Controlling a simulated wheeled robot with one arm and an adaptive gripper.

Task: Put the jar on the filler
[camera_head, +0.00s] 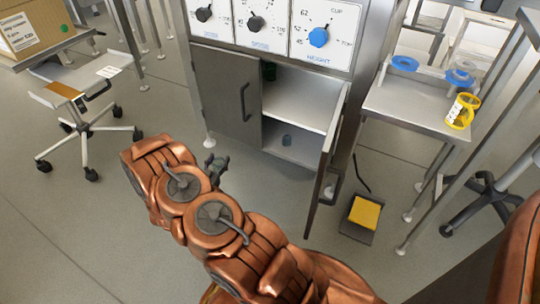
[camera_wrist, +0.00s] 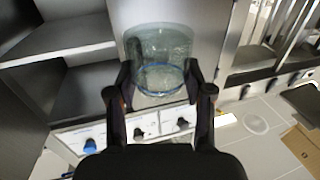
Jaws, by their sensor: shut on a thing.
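A clear greenish glass jar (camera_wrist: 158,48) is between the two dark fingers of my gripper (camera_wrist: 158,82) in the wrist view. The gripper is shut on it. In the head view my gripper (camera_head: 217,168) shows only in part beyond my copper-coloured arm, in front of the cabinet, and I cannot make out the held jar there. The filler's control front (camera_head: 270,27) with several knobs, one blue, is at the top of the head view. It also shows in the wrist view (camera_wrist: 140,127).
The cabinet under the filler has its left door (camera_head: 228,92) shut and its right door (camera_head: 325,165) open. A yellow pedal (camera_head: 364,213) is on the floor.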

